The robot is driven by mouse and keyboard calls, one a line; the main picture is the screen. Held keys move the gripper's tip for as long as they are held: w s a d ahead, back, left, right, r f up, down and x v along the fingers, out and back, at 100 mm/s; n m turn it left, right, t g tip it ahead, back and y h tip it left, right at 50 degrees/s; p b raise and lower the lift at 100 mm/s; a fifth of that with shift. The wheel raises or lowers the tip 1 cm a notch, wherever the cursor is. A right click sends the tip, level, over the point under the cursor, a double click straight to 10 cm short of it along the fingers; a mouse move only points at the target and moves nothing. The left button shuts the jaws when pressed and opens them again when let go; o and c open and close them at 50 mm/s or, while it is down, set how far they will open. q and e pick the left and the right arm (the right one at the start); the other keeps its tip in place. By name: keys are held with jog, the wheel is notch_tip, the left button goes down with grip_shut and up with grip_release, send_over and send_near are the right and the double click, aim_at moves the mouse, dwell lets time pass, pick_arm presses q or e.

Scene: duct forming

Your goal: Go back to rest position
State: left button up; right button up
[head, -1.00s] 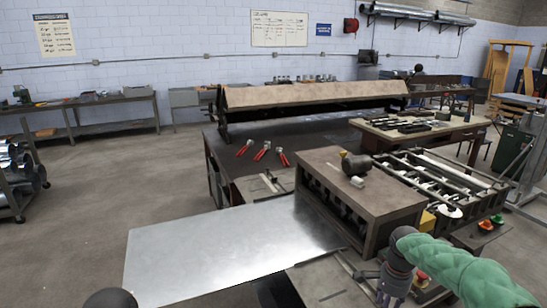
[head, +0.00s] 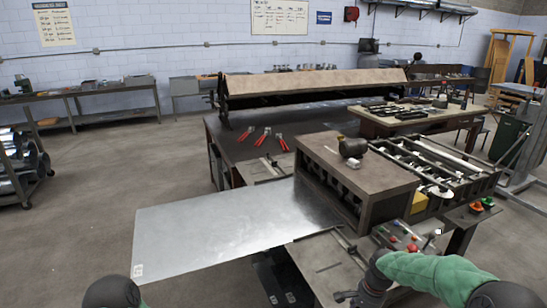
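My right arm, in a green sleeve, comes in at the lower right of the head view. Its dark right gripper (head: 347,297) points down and left near the bottom edge, in front of the machine's front table; its fingers are too small and cut off to read. A dark rounded part of mine shows at the bottom left, but no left gripper fingers are in view. A flat shiny metal sheet (head: 225,228) lies partly under the brown machine housing (head: 365,185) and sticks out to the left. Neither arm visibly touches it.
A control panel with coloured buttons (head: 402,238) stands just above my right arm. Red-handled tools (head: 266,139) lie on the dark bench (head: 235,155) behind. A long bending machine (head: 310,85) stands at the back. The left floor is clear.

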jog(key=s+a+f+n+y+b, duration=0.1)
jog(key=s+a+f+n, duration=0.2)
jog(key=s+a+f, duration=0.45)
jog(key=s+a+f+n+y, duration=0.1)
jog(key=s+a+f+n, duration=0.2)
jog(key=f, duration=0.7)
jog(key=s+a+f+n, duration=0.1)
jog(key=s+a+f, duration=0.1)
jog(key=s, duration=0.4)
jog(key=s+a+f+n, duration=0.1)
jog(key=s+a+f, duration=0.2)
jog(key=s, duration=0.4)
jog(key=shift+s+a+f+y+b, duration=0.15)
jog(key=shift+a+f+y+b, duration=0.25)
jog(key=shift+f, duration=0.3)
